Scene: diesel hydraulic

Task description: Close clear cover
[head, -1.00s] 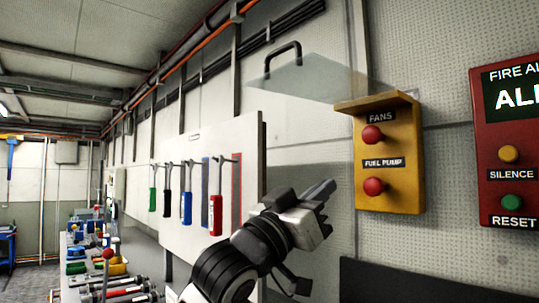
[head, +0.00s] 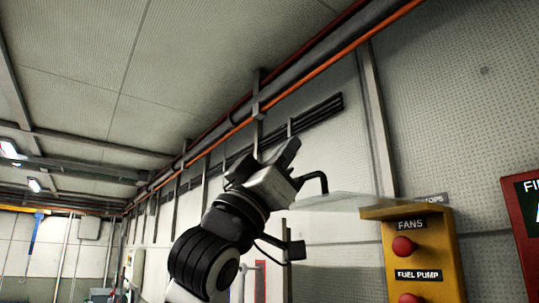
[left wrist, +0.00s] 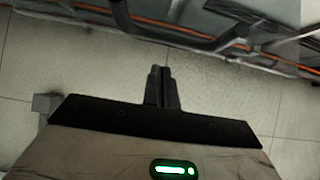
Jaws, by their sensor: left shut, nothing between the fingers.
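The clear cover (head: 345,203) stands open, sticking out about level from the top of the yellow button box (head: 424,262). Its black handle (head: 318,181) rises from the cover's outer end. My left gripper (head: 288,150) is shut and empty, pointing up, just left of and above the handle in the head view. In the left wrist view its closed fingers (left wrist: 162,72) point toward a dark curved bar (left wrist: 190,42) that looks like the handle, with a gap in the picture. I cannot tell the depth between them. My right gripper is not in view.
The box carries red buttons (head: 404,246) labelled FANS and FUEL PUMP. A red alarm panel (head: 522,235) is at the right edge. Pipes and an orange cable (head: 300,97) run along the wall top. Open air lies above the cover.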

